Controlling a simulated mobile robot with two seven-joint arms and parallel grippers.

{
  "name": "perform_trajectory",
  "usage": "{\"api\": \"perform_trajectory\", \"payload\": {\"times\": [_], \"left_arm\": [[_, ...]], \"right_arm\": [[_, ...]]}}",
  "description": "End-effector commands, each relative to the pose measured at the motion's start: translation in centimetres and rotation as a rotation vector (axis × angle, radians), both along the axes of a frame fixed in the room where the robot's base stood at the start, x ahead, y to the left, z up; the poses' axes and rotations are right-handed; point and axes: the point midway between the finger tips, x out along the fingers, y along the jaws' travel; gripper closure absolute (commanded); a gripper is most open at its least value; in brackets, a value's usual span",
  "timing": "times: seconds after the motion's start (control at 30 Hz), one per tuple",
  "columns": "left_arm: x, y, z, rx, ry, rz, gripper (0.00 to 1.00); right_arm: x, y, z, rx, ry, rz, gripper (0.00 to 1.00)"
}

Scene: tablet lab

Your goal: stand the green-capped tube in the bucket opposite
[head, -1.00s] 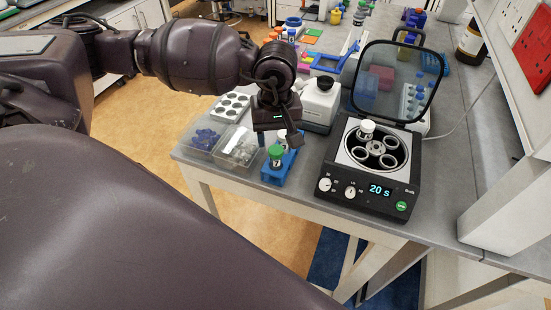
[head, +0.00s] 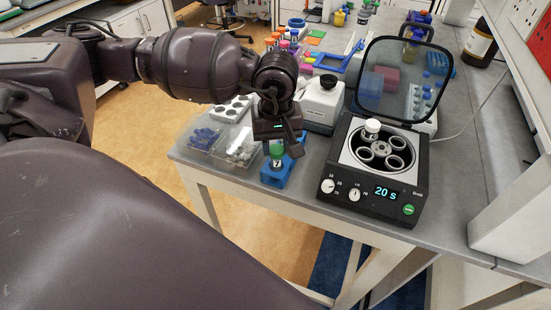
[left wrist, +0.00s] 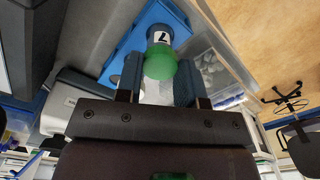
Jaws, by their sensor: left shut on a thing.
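The green-capped tube (head: 276,150), marked 7, stands upright in a small blue rack (head: 272,179) at the bench's front edge. My left gripper (head: 281,147) is over the rack, shut on the tube at its cap. In the left wrist view, the green cap (left wrist: 161,62) is between the two fingers and the blue rack (left wrist: 120,50) is behind it. The centrifuge (head: 345,187) is open to the right, with a ring of buckets. A white-capped tube (head: 372,126) stands in the far bucket. The bucket (head: 394,163) opposite it, on the near side, looks empty.
The raised centrifuge lid (head: 401,80) stands behind its bowl. Clear bins (head: 237,147) of blue and pale pieces lie left of the rack. A white device (head: 321,103) stands behind the gripper. Racks and bottles fill the back; grey bench shows right of the centrifuge.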

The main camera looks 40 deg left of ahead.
Motion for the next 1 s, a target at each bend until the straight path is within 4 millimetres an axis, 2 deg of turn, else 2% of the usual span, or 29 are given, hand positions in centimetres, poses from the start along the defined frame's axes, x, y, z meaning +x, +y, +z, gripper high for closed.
{"api": "perform_trajectory", "payload": {"times": [0.37, 1.0], "left_arm": [[0.0, 0.0, 0.1, 0.0, 0.0, 0.0, 0.8], [0.0, 0.0, 4.1, 0.0, -0.001, -0.001, 0.8]], "right_arm": [[-0.1, 0.0, 0.0, -0.001, 0.001, -0.001, 0.57], [0.2, -0.1, 2.2, -0.001, -0.014, 0.0, 0.57]]}}
